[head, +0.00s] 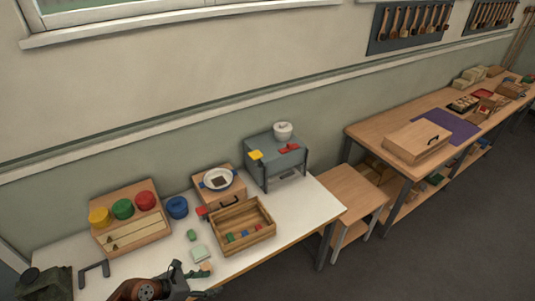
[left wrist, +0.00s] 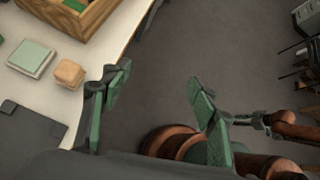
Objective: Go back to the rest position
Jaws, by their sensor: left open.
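My left gripper (head: 203,281) is at the front edge of the white table (head: 290,215) in the head view. Coppery arm parts with a dark end show at the right of the left wrist view. My right gripper cannot be made out clearly there.
A wooden tray (head: 268,231) with coloured pieces, a blue pot (head: 177,207), a board with coloured lids (head: 110,239) and a grey stand (head: 259,173) are on the table. A stool (head: 352,187) and a wooden bench (head: 365,131) stand to the right. Floor at lower right is clear.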

